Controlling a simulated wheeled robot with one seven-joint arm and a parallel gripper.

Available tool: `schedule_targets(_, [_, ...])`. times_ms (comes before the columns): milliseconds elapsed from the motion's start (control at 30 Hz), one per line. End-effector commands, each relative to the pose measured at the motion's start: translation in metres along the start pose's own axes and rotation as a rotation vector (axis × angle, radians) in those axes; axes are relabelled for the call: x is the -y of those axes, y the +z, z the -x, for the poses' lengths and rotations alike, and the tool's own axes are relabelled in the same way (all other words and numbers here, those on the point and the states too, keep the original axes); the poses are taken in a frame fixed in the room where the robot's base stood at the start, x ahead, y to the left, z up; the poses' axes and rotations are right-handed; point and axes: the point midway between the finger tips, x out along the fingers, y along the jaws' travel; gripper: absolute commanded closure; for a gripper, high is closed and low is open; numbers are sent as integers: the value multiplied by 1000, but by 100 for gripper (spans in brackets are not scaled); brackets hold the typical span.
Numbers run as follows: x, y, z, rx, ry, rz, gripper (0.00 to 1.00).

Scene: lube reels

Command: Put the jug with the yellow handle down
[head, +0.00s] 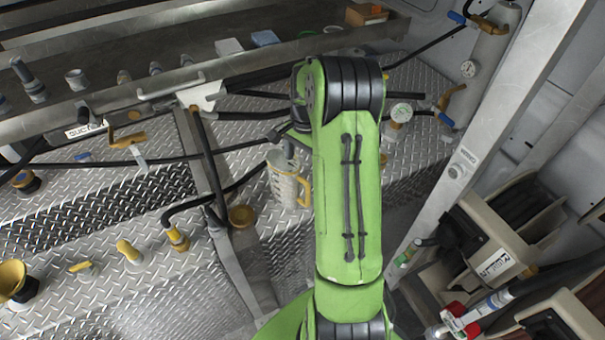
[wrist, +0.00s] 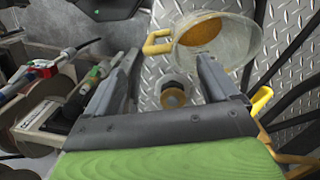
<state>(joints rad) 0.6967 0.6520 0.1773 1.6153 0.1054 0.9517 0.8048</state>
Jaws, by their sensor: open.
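The jug is a clear measuring jug with a yellow handle. In the head view the jug (head: 283,182) appears upright on the diamond-plate surface, left of my green arm, its handle on its right side. In the wrist view the jug (wrist: 235,52) shows at the upper right, with an amber-coloured area inside and its handle pointing left. My gripper (wrist: 168,60) is open, with nothing between its fingers. The handle lies just beyond the fingertips; the jug's near rim is close to the right finger. In the head view the arm hides most of the gripper.
Hoses cross the diamond-plate deck left of the arm. A brass-coloured cup (head: 241,216) and several yellow-topped fittings stand on it. A grey cylinder with a gauge (head: 468,68) is at the upper right. Beige reel housings (head: 505,250) fill the lower right.

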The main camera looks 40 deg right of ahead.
Motion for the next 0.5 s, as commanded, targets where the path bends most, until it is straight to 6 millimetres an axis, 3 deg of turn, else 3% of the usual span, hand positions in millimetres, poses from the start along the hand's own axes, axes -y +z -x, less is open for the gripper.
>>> schedule_targets(100, [0,0,27,-2,-2,0,12])
schedule_targets(300, [0,6,49,-9,-4,24,12])
schedule_targets(367, [1,20,64,-33,-14,85,12])
schedule_targets(500, [-10,83,113,-130,-56,349,12])
